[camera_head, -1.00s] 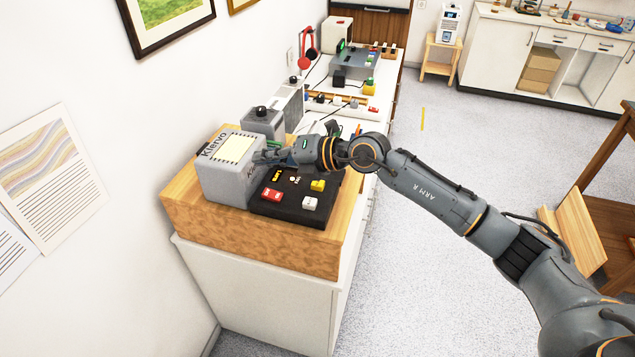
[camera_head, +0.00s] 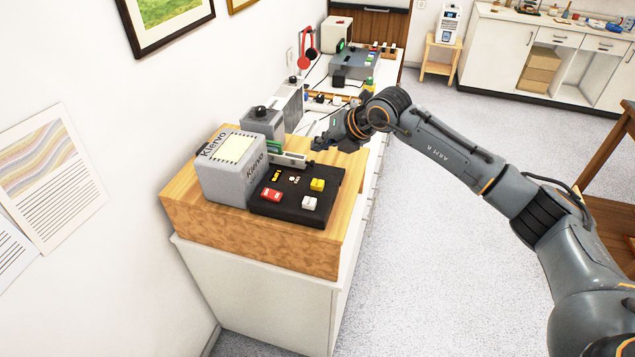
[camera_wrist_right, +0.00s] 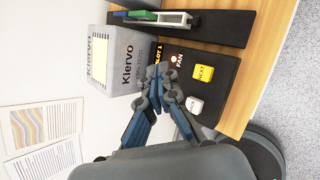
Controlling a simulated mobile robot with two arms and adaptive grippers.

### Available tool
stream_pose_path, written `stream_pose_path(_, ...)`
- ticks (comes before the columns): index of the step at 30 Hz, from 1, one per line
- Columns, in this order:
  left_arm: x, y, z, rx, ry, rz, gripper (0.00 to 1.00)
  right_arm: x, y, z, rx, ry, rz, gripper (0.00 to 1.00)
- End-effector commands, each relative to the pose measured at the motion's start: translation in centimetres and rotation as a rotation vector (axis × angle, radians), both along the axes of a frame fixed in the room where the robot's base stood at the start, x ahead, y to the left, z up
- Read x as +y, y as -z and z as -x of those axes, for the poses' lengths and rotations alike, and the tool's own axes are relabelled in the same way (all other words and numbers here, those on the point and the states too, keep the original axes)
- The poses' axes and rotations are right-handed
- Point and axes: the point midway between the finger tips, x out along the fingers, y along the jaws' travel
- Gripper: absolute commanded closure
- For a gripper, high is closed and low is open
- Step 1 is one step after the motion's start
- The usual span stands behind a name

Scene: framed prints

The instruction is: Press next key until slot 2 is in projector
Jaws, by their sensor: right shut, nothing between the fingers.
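The grey projector (camera_head: 232,168), lettered Kiervo, stands on the wooden top. Beside it lies the black control pad (camera_head: 293,205) with a red key (camera_head: 271,195), a yellow key (camera_head: 317,184) and a white key (camera_head: 309,203). In the right wrist view the yellow key (camera_wrist_right: 203,72) reads NEXT and the white key (camera_wrist_right: 194,105) seems to read BACK. The lit display (camera_wrist_right: 159,54) appears to read SLOT 1. Green and pale slides (camera_wrist_right: 160,18) stand in a dark tray beside the projector. My right gripper (camera_head: 318,144) is shut and empty, beyond the pad, touching no key. The red key is hidden in the wrist view.
A grey device with a black knob (camera_head: 262,120) stands behind the projector. The wall is close on the left; open floor (camera_head: 440,190) lies right.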

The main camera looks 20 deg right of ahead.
Motion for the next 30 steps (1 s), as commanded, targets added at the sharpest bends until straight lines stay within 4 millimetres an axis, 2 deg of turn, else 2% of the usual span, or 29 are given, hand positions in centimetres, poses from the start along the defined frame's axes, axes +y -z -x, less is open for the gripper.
stream_pose_path(8,0.0,1.4,0.0,0.000,0.000,0.000,1.00,0.0,2.8,0.0,0.002,0.000,0.001,1.00)
stream_pose_path(18,0.0,4.3,0.0,0.000,0.000,0.000,1.00,0.0,7.8,0.0,0.001,-0.001,0.000,1.00)
stream_pose_path(23,0.0,5.0,0.0,0.000,0.000,0.000,1.00,0.0,8.6,0.0,-0.001,-0.001,0.000,1.00)
stream_pose_path(30,0.0,4.9,0.0,0.000,0.000,0.000,1.00,0.0,8.6,0.0,0.000,-0.001,-0.001,1.00)
